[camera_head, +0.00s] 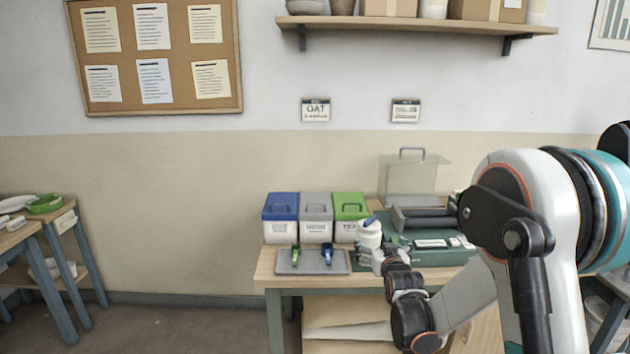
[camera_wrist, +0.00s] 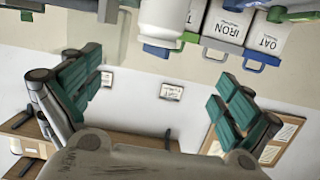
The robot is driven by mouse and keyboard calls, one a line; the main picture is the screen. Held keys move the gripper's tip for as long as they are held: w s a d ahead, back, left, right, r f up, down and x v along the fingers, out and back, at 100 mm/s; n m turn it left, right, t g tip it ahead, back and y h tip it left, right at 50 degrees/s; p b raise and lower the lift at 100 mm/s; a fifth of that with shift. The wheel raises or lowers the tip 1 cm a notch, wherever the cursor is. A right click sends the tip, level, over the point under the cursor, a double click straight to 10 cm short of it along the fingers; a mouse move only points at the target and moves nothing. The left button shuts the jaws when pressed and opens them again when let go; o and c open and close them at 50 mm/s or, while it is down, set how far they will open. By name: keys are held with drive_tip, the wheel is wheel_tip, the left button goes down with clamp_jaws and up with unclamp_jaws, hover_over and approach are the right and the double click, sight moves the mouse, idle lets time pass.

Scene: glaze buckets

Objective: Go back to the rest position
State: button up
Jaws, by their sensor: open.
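My gripper (camera_wrist: 158,88) is open in the wrist view, its teal fingers wide apart with only wall seen between them. In the head view my arm reaches in from the right, and its end is low over the table, close to a white bottle (camera_head: 370,236) with a blue top. The gripper is small and partly hidden there. The wrist view is upside down; the bottle (camera_wrist: 164,20) shows at its top edge, apart from the fingers.
On the wooden table (camera_head: 262,272) stand buckets with blue (camera_head: 281,206), grey (camera_head: 316,206) and green (camera_head: 350,207) lids. A grey tray (camera_head: 312,268) with two small tools lies in front. A clear-sided box (camera_head: 410,178) and green mat are right. A shelf (camera_head: 415,25) hangs above.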

drive_tip(key=s+r+g, duration=0.2)
drive_tip(key=s+r, duration=0.3)
drive_tip(key=s, duration=0.5)
drive_tip(key=s+r+g, duration=0.2)
drive_tip(key=s+r, duration=0.3)
drive_tip(key=s, duration=0.5)
drive_tip(key=s+f+g, duration=0.2)
drive_tip(key=s, duration=1)
drive_tip(key=s+f+g, duration=0.1)
drive_tip(key=s+g, duration=0.1)
drive_tip(key=s, duration=1)
drive_tip(key=shift+s+d+f+g, duration=0.15)
drive_tip(key=shift+s+f+g, duration=0.15)
drive_tip(key=shift+f, duration=0.1)
